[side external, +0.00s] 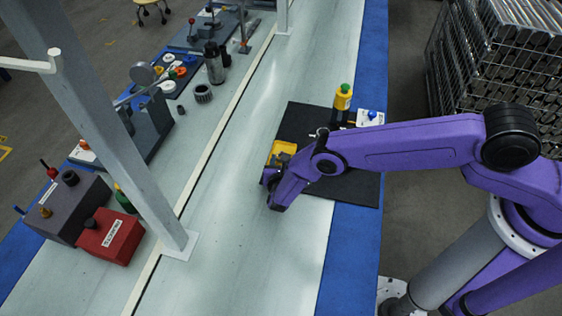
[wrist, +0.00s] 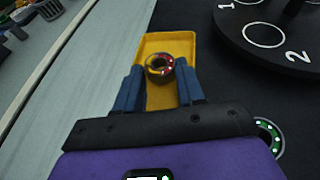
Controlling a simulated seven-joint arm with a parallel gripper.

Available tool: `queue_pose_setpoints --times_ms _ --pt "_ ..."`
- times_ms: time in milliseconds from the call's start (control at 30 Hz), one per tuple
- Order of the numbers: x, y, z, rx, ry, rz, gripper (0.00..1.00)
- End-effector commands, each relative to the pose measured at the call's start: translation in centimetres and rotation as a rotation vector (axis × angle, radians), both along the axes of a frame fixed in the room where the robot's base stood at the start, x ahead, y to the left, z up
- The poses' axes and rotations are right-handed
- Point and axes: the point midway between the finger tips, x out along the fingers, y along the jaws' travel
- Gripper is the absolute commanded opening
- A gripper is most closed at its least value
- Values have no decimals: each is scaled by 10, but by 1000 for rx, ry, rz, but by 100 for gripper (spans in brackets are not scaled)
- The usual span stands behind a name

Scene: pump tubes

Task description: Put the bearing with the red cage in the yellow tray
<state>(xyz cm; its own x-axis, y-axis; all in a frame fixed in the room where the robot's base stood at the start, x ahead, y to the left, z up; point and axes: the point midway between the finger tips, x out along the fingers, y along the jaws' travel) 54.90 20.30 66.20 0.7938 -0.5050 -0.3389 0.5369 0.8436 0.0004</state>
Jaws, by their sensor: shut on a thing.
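The yellow tray (wrist: 151,44) lies ahead of and below my gripper (wrist: 159,67) in the wrist view. My gripper's two blue fingers are shut on the bearing with the red cage (wrist: 152,58), a dark ring with red and pale spots. The bearing is over the tray in that view; whether it touches the tray floor cannot be told. In the side view the tray (side external: 275,147) shows on the dark mat's left edge, partly hidden by my gripper (side external: 269,182). The bearing cannot be made out there.
A black round plate (wrist: 240,35) with numbered circles is right of the tray. A bearing with a green cage (wrist: 276,139) lies near my gripper's right side. A yellow bottle (side external: 342,98) stands at the mat's (side external: 300,118) far end.

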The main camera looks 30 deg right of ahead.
Motion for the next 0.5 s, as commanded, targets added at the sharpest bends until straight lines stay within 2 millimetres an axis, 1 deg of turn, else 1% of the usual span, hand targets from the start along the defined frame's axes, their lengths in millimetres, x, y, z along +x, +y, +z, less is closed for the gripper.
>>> queue_pose_setpoints --times_ms 33,200,233,500 --pt "-2 -4 -14 32 34 3 7" --pt "-1 -6 -16 32 34 1 7" --pt "-1 -6 -16 32 36 0 48" --pt "-3 -8 -16 30 39 -5 49"
